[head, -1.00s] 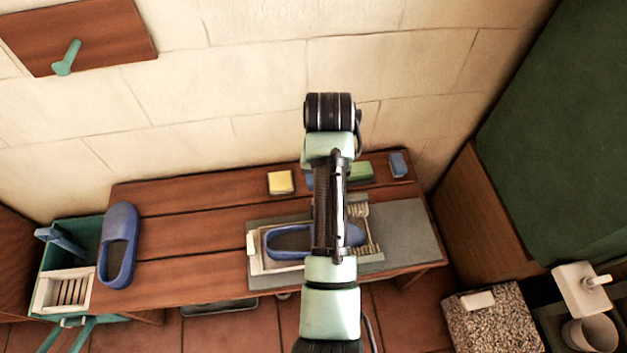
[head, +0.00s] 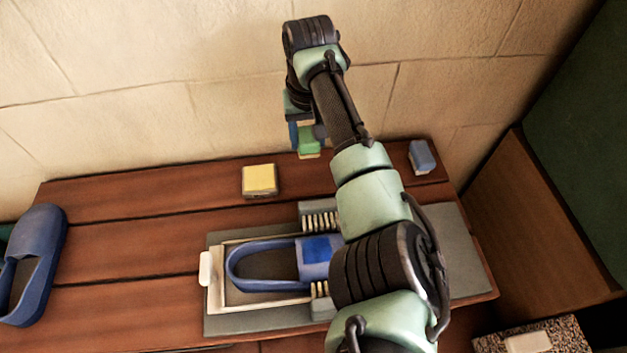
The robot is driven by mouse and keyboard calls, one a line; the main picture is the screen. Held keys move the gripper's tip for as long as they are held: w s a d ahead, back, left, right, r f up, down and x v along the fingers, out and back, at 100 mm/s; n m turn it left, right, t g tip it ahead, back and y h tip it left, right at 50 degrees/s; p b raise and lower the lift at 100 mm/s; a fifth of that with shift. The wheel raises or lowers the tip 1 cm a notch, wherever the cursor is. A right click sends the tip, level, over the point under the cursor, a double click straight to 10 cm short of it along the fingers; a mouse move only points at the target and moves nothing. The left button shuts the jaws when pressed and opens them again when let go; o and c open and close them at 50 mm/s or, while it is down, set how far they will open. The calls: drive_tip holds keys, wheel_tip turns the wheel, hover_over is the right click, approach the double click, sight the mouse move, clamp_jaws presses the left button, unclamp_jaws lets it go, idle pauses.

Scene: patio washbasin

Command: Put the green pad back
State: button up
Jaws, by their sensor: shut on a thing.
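The green pad (head: 309,141) is held between the fingers of my gripper (head: 307,133). The gripper is shut on it, in front of the wall and above the back edge of the wooden bench (head: 130,198). A yellow pad (head: 260,179) sits on the bench to the lower left of the gripper. A small blue pad (head: 422,157) sits at the back right of the bench. My arm crosses the middle of the view and hides part of the bench between these two.
A blue slipper (head: 285,262) lies in a pale tray (head: 216,285) with brushes, on a grey mat (head: 255,322). Another blue slipper (head: 38,262) lies at the far left. The stone wall (head: 130,80) rises close behind the gripper. The left bench surface is mostly clear.

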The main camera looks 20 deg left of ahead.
sight(310, 176)
drive_tip(key=shift+w+d+f, duration=0.15)
drive_tip(key=shift+w+f, duration=0.1)
drive_tip(key=shift+f, duration=0.15)
drive_tip(key=shift+f+b, duration=0.35)
drive_tip(key=shift+b, duration=0.05)
wheel_tip(310, 176, down, 9)
drive_tip(key=b, duration=0.5)
drive_tip(key=shift+f, duration=0.1)
drive_tip(key=o, duration=1.2)
drive_tip(key=r+p, duration=0.2)
drive_tip(key=r, duration=0.2)
drive_tip(key=s+r+p, duration=0.1)
drive_tip(key=r+p, duration=0.2)
drive_tip(key=r, duration=0.1)
drive_tip(key=r+p, duration=0.2)
drive_tip(key=r, duration=0.2)
drive_tip(key=shift+s+d, duration=0.3)
drive_tip(key=shift+d, duration=0.05)
